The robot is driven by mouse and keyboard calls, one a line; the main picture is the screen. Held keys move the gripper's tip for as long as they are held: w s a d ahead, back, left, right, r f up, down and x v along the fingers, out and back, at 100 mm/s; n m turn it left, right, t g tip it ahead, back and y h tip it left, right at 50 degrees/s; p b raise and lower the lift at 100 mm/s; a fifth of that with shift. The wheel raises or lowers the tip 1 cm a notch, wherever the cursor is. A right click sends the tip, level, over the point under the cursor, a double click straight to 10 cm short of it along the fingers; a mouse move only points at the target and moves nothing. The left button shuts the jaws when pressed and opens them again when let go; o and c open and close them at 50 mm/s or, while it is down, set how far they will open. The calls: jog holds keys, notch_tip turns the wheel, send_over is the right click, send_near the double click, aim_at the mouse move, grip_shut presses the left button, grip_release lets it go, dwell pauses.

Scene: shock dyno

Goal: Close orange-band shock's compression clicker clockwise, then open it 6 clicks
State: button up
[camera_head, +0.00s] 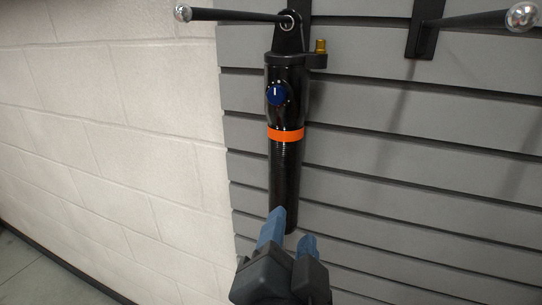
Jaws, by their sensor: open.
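The orange-band shock (287,165) hangs upright by its top eye from a hook on the slatted wall. It is black, with an orange band (286,134) around its body. A round blue knob (277,94) with a white line pointing about straight up sits on its front, above the band. A small gold knob (320,46) stands on a side lug near the top. Neither knob's label is readable. My gripper (290,227) is in front of the shock's lower end, well below the blue knob. Its two blue fingers are apart and hold nothing. The shock's bottom tip is partly hidden behind them.
A grey slatted wall panel (400,185) is behind the shock. The hook rod (235,15) juts out at top left and another empty hook (480,20) at top right. A white block wall (110,130) is on the left. The space around the shock's sides is free.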

aim_at(276, 97)
jog(key=s+a+r+m+h+p, duration=0.1)
jog(key=a+r+m+h, duration=0.15)
jog(key=r+m, duration=0.4)
jog(key=s+a+r+m+h+p, duration=0.1)
jog(key=a+r+m+h, duration=0.15)
jog(key=r, duration=0.75)
jog(key=shift+m+y, duration=0.3)
jog(key=shift+y, duration=0.1)
jog(key=p+x, duration=0.1)
jog(key=x, duration=0.2)
jog(key=p+x, duration=0.1)
jog(key=x, duration=0.2)
jog(key=shift+a, duration=0.25)
jog(key=shift+p+x, duration=0.4)
jog(key=shift+x, duration=0.55)
jog(key=shift+f, duration=0.2)
grip_shut()
